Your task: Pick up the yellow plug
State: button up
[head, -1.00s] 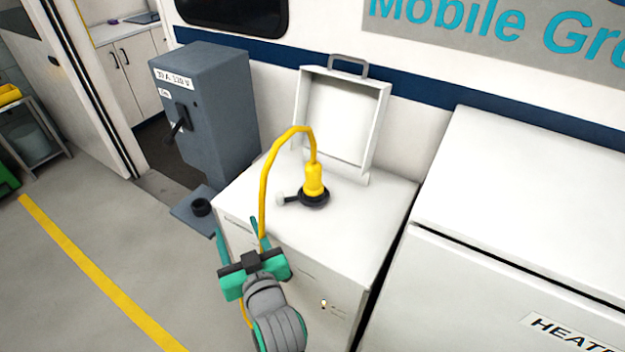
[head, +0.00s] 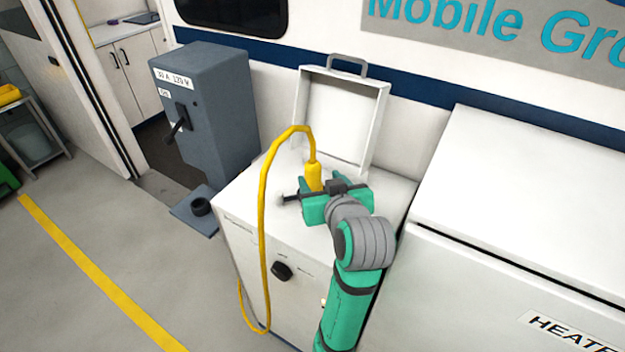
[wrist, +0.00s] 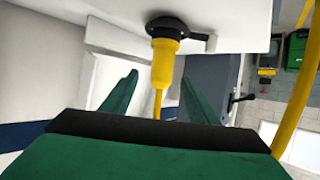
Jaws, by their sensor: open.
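The yellow plug (head: 313,176) stands upright on the white cabinet top, its cord rising from its top and looping down to the left. In the wrist view the plug (wrist: 164,66) sits in a black round socket (wrist: 166,25) with a side lever. My gripper (head: 319,183) is at the plug, open, its lower body hiding the socket in the head view. In the wrist view my gripper's two green fingers (wrist: 160,85) point toward the plug with one on each side and a gap to each. Whether either finger touches the plug is not visible.
The white cabinet (head: 245,207) has a raised lid (head: 340,120) behind the plug. A grey switch box (head: 215,110) stands to the left. A large white unit (head: 530,210) stands to the right. The yellow cord (head: 263,230) hangs over the cabinet's front left.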

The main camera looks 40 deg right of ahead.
aim_at(315, 176)
jog(key=shift+a+x, duration=0.1)
jog(key=shift+x, duration=1.65)
jog(key=shift+a+x, duration=0.15)
jog(key=shift+x, duration=1.6)
jog(key=shift+f, duration=0.1)
jog(key=c, duration=1.3)
